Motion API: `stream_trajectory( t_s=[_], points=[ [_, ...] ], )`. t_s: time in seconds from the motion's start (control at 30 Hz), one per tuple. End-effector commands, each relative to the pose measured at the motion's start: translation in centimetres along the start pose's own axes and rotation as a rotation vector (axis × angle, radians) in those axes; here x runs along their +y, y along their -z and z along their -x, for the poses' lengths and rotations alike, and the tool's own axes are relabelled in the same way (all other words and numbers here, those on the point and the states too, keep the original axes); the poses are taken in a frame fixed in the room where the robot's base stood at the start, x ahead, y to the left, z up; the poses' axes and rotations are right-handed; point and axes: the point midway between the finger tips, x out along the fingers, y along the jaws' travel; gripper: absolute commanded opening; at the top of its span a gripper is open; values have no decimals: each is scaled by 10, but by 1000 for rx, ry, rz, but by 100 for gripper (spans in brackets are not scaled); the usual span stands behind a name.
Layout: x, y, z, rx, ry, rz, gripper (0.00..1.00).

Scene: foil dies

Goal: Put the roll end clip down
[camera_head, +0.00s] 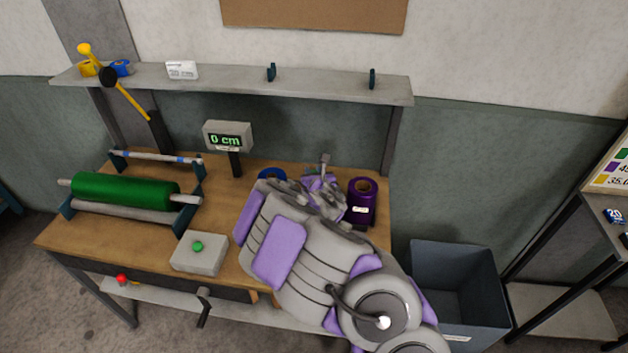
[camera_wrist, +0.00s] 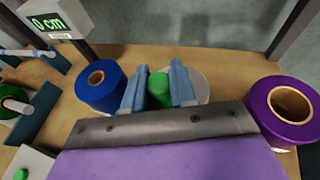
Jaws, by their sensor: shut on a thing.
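My gripper (camera_wrist: 158,78) is shut on a small green piece (camera_wrist: 159,92), which I take to be the roll end clip. The piece sits between the two blue-grey fingers in the wrist view. A pale round thing (camera_wrist: 201,88) lies behind and beside the right finger, partly hidden; I cannot tell whether the clip touches it. In the head view my gripper (camera_head: 323,170) is over the back right of the wooden bench (camera_head: 130,235), between the blue roll and the purple roll. The clip is hidden there by my arm.
A blue roll (camera_wrist: 101,87) stands left of the fingers and a purple roll (camera_wrist: 288,112) stands to the right. A display reading 0 cm (camera_head: 229,136), a green roll on a stand (camera_head: 125,190) and a button box (camera_head: 199,252) are farther left. A grey bin (camera_head: 458,290) stands right of the bench.

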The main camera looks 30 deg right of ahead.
Motion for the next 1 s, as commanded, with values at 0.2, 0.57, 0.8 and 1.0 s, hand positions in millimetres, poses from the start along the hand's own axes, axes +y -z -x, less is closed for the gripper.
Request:
stream_trajectory(
  t_s=[0.2, 0.57, 0.8, 1.0],
  points=[
    [-3, 14, -10, 3, 0, -2, 0],
    [-3, 31, -16, -2, -1, 1, 0],
    [-3, 32, -17, -1, -1, 1, 40],
    [-3, 31, -16, -1, -1, 0, 52]
  ],
)
